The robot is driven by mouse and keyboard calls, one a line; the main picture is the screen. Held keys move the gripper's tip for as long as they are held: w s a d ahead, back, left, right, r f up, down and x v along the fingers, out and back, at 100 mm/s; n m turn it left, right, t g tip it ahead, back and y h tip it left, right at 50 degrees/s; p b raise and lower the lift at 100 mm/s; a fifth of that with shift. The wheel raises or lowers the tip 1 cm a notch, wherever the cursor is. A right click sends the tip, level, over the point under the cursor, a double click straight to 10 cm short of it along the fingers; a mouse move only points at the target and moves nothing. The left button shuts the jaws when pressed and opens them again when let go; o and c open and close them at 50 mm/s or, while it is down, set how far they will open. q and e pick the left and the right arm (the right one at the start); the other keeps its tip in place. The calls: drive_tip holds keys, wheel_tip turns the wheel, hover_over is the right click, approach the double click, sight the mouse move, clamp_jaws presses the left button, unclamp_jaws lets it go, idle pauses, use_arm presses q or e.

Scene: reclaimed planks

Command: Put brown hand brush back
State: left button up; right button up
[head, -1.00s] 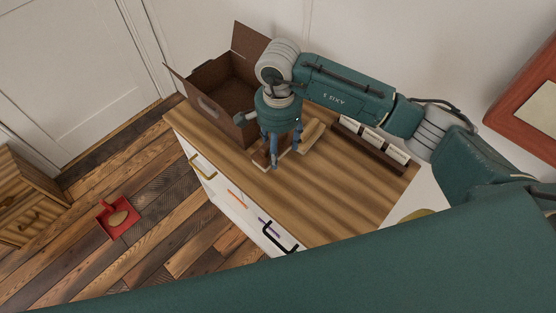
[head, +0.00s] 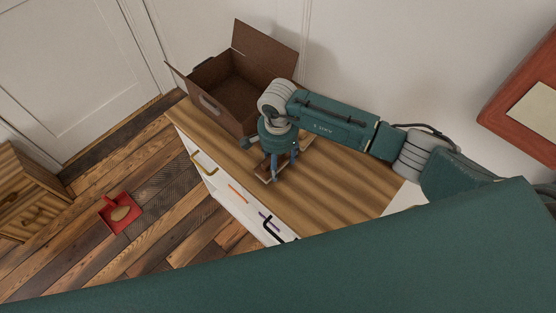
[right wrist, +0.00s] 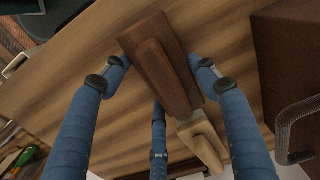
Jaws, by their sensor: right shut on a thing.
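The brown hand brush (right wrist: 158,62) fills the space between the blue fingers in the right wrist view, a dark brown block with a raised strip. A paler tan piece (right wrist: 200,140) lies at its lower end; I cannot tell if it is part of the brush. My right gripper (head: 279,168) is shut on the brush, low over the wooden top (head: 330,195). In the head view the brush (head: 265,164) shows partly behind the fingers. My left gripper is not in view.
An open brown box (head: 228,85) stands beside the gripper at the back left of the top. The top right of the gripper is clear.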

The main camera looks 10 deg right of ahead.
drive_tip(key=o, duration=0.6)
drive_tip(key=shift+f, duration=0.15)
drive_tip(key=o, duration=0.4)
drive_tip(key=shift+r, duration=0.35)
wheel_tip(320, 180, up, 10)
drive_tip(key=b, duration=0.3)
drive_tip(key=shift+r, duration=0.9)
